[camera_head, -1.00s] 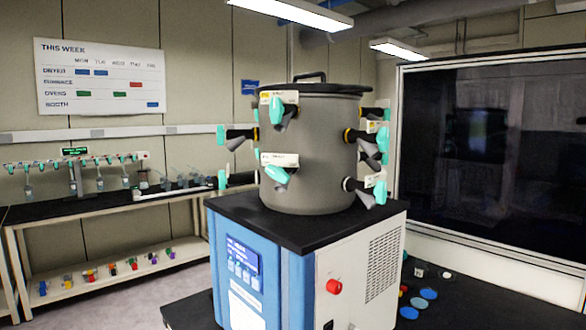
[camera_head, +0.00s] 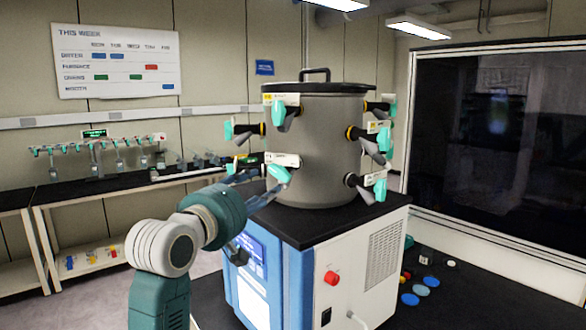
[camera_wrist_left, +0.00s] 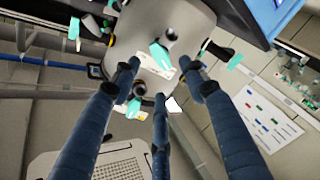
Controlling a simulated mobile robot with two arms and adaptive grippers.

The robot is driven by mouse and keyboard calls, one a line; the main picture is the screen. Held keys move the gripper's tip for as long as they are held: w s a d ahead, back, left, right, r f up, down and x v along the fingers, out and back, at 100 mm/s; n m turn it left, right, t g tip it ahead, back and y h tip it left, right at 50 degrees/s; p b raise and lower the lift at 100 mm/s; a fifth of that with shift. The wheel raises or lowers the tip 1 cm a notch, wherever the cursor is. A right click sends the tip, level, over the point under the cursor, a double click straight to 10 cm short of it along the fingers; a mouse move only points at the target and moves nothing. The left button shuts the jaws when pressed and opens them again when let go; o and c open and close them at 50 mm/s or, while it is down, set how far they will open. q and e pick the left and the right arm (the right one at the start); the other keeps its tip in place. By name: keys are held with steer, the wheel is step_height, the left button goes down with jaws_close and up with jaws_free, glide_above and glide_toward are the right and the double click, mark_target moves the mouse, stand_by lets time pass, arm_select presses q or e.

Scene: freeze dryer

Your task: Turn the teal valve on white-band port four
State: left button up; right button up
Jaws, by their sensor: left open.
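A grey drum (camera_head: 325,150) carries several black ports with teal valve handles. The front lower teal valve (camera_head: 278,173) sits under a white label (camera_head: 282,159); the number on it is too small to read. The front upper teal valve (camera_head: 279,113) has a yellow-marked label. A lower port on the right has a pale ring and a teal valve (camera_head: 380,188). My left gripper (camera_head: 258,180) is open at the drum's lower left, close to the front lower valve. In the left wrist view that valve (camera_wrist_left: 160,54) shows beyond and between my spread fingers (camera_wrist_left: 160,76), apart from them. My right gripper is out of view.
The drum stands on a black-topped blue and white cabinet (camera_head: 365,258) with a red knob (camera_head: 331,278). Other valves stick out at the drum's left (camera_head: 229,130) and right. A bench (camera_head: 110,188) stands behind at left; a dark glass enclosure (camera_head: 490,140) stands at right.

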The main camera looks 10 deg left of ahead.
mark_target(280, 172)
arm_select(q)
steer(key=w+p, duration=0.1)
steer(key=w, duration=0.2)
steer(key=w+d+p, duration=0.1)
steer(key=w+p, duration=0.1)
steer(key=w, duration=0.1)
steer(key=w+r+p, duration=0.1)
steer(key=w, duration=0.2)
steer(key=shift+d+r+p, duration=0.1)
steer(key=shift+d+p, duration=0.05)
steer(key=shift+p, duration=0.15)
steer(key=shift+w+f, duration=0.2)
steer(key=shift+w, duration=0.55)
jaws_close()
